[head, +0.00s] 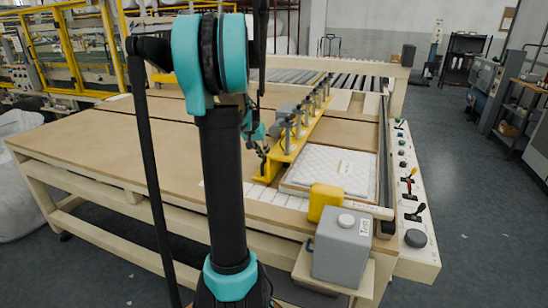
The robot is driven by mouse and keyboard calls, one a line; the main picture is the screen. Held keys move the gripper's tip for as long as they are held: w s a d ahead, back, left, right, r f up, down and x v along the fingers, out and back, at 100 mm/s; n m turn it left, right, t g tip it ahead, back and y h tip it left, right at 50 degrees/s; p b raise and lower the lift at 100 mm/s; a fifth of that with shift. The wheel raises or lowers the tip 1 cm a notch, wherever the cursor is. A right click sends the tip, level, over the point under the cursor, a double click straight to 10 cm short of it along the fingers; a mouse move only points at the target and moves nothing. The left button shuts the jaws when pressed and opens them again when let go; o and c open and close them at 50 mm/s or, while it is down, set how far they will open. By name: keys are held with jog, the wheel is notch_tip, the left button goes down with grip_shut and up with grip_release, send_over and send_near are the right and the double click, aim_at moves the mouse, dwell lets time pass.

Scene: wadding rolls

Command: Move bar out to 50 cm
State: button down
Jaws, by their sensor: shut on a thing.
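The yellow bar (310,130) lies across the table, running from the near edge toward the rollers, with several grey cylinders standing along it. My gripper (263,164) is at the bar's near left end, partly hidden behind my arm. It appears shut on the bar, though the fingertips are small and dark here. A white scale strip (285,199) with marks runs along the table's near edge by the bar's end. Its numbers are too small to read.
A white quilted pad (333,168) lies right of the bar on the brown table (100,147). A yellow block (323,200) and a grey box (342,247) stand at the near right corner. A lever panel (413,215) lines the right side. The tabletop left of the bar is clear.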

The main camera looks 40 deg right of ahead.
jog(key=w+a, duration=0.1)
jog(key=w, duration=0.2)
jog(key=w+a, duration=0.2)
jog(key=w, duration=0.1)
jog(key=w+a, duration=0.2)
jog(key=w, duration=0.1)
jog(key=shift+w, duration=0.3)
jog(key=c, duration=1.8)
grip_release()
jog(key=v, duration=1.2)
